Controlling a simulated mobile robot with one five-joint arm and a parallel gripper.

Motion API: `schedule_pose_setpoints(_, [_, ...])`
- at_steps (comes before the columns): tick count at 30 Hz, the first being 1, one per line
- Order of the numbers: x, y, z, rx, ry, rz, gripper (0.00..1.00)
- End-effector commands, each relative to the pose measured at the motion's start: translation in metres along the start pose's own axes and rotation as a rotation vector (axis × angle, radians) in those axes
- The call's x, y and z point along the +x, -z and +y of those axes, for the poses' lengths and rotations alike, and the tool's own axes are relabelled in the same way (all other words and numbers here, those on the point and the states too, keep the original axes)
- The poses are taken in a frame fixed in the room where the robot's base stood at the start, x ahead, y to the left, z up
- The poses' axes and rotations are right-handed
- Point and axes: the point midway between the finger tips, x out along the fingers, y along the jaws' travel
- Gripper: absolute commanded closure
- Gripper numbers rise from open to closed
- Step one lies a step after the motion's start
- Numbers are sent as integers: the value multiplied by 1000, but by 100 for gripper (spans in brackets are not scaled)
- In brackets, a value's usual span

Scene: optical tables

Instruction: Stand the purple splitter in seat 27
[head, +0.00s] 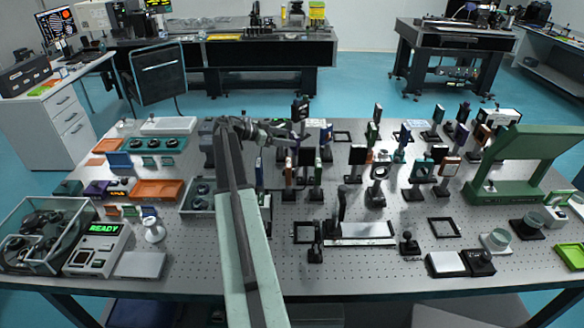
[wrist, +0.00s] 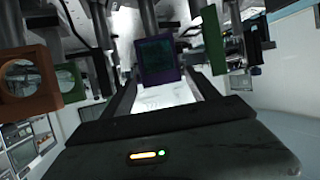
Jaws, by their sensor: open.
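The purple splitter (wrist: 157,61), a dark square plate in a purple frame, shows in the middle of the wrist view, where it appears upside down. It lies between the two fingers of my gripper (wrist: 166,88), near their far ends. The fingers are apart, and I cannot see either touching it. In the head view my gripper (head: 299,134) is among the mounted optics at the middle of the table, partly hidden by them. I cannot pick out the splitter surely there. The seat numbers are too small to read, so I cannot tell which is seat 27.
A brown framed optic (wrist: 29,84) and a green plate (wrist: 213,40) stand close on either side in the wrist view. Several posts crowd the table's middle and right. A green bridge-shaped stand (head: 535,143) is at the right. A READY box (head: 97,250) is at the front left.

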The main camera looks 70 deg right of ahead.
Motion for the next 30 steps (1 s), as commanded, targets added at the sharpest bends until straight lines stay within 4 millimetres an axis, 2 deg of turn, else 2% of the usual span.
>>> schedule_pose_setpoints(1, [12, -4, 0, 1, -2, 0, 31])
schedule_pose_setpoints(3, [19, -3, -1, 0, 1, 0, 31])
schedule_pose_setpoints(10, [28, -4, -1, 0, 1, 0, 31])
schedule_pose_setpoints(18, [70, -7, -3, -1, 2, 0, 31])
schedule_pose_setpoints(24, [70, -5, -3, -2, 4, 0, 31])
schedule_pose_setpoints(26, [70, -5, -3, -2, 4, 0, 45])
schedule_pose_setpoints(30, [70, -5, -3, -2, 4, 0, 84])
